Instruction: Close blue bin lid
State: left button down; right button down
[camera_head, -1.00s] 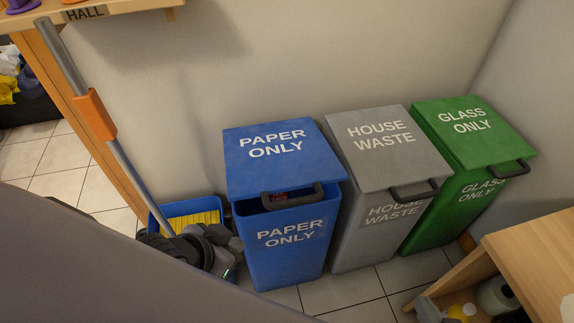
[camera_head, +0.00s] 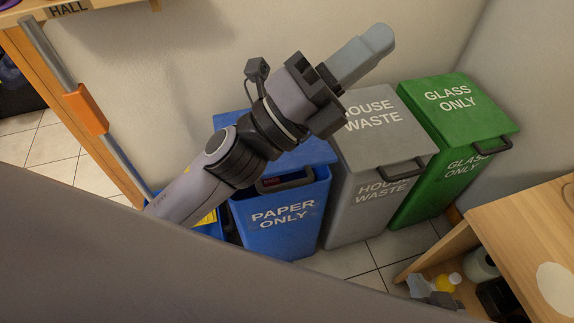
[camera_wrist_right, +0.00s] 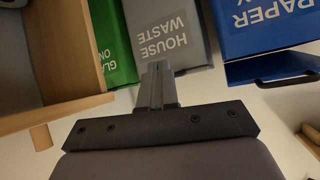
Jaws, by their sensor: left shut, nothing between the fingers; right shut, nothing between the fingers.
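The blue bin (camera_head: 280,215), marked PAPER ONLY, stands against the wall. Its blue lid (camera_head: 232,122) sits a little raised at the front, with a dark gap and something reddish under its handle (camera_head: 284,184). My left arm hides much of the lid. My left gripper (camera_head: 380,40) is shut and empty, up and to the right of the lid, in front of the grey bin's top in the picture. My right gripper (camera_head: 416,283) is low by the wooden cabinet. In the right wrist view, the right gripper (camera_wrist_right: 158,78) is shut and empty; the blue lid (camera_wrist_right: 262,22) shows at upper right.
A grey HOUSE WASTE bin (camera_head: 370,200) and a green GLASS ONLY bin (camera_head: 455,140) stand to the right, lids down. A wooden cabinet (camera_head: 515,235) is at lower right. An orange-banded pole (camera_head: 88,112) leans at left. Tiled floor (camera_head: 345,262) lies in front.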

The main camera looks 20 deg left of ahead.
pick_arm(q)
jog(key=s+d+r+m+g+h, duration=0.1)
jog(key=s+d+m+g+h, duration=0.4)
jog(key=m+g, duration=0.8)
jog(key=m+g+y+p, duration=0.2)
jog(key=m+y, duration=1.9)
jog(key=y, duration=0.4)
send_near(287, 171)
jog(key=shift+s+d+f+b, duration=0.1)
jog(key=shift+s+f+b, duration=0.25)
jog(key=shift+f, duration=0.45)
jog(key=shift+s+f+b, duration=0.1)
jog(key=shift+s+f, duration=0.35)
jog(key=shift+f, duration=0.35)
jog(key=shift+s+d+f+b, duration=0.1)
jog(key=shift+s+f+b, duration=0.25)
jog(key=shift+f, duration=0.45)
pick_arm(e)
jog(key=shift+s+d+f, duration=0.4)
jog(key=shift+s+d, duration=0.05)
jog(key=shift+d, duration=0.05)
jog(key=shift+f, duration=0.1)
